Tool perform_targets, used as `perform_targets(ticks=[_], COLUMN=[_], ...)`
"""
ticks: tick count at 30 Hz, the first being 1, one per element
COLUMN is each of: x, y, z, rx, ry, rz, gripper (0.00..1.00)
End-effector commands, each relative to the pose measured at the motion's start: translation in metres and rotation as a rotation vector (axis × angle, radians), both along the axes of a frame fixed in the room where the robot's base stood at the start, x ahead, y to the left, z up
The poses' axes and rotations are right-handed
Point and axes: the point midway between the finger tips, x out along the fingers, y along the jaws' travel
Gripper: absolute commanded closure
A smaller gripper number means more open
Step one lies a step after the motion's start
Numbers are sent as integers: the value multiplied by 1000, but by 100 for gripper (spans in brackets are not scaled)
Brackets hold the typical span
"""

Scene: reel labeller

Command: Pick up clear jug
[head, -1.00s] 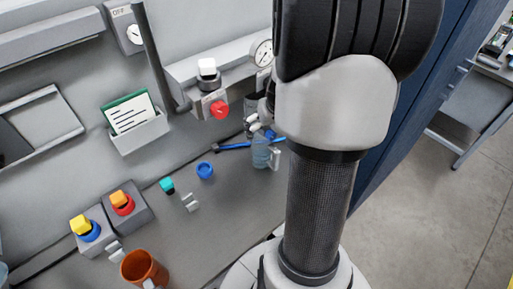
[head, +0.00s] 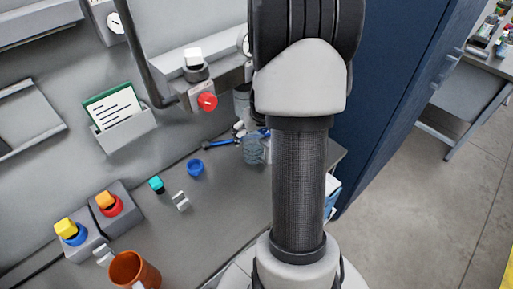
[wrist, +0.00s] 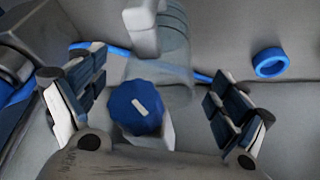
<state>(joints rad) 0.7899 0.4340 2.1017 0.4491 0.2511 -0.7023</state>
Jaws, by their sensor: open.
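The clear jug (head: 252,152) stands on the grey bench in the head view, partly hidden behind my arm. In the wrist view the see-through jug (wrist: 176,60) shows at top centre, with a white handle (wrist: 142,30) along its left side. My gripper (wrist: 158,112) is open, one finger at the left and one at the right of the wrist view. The jug's body lies beyond the fingertips, between them in the picture. A blue faceted knob with a white mark (wrist: 137,108) also shows between the fingers.
A blue-handled tool (head: 218,143) lies by the jug; its blue bar passes behind the jug in the wrist view. A blue ring (head: 195,168), a teal-topped piece (head: 157,184) and an orange mug (head: 134,270) are on the bench. A red knob (head: 208,101) sticks out above.

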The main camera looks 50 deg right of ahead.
Motion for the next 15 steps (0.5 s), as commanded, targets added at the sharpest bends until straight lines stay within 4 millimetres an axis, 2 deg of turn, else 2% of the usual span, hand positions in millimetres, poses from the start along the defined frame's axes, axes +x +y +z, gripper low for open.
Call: perform_targets(ticks=[2, 15], x=[0, 0], y=[0, 0], z=[0, 0], rx=[0, 0], ry=[0, 0], rz=[0, 0], gripper=[12, 42])
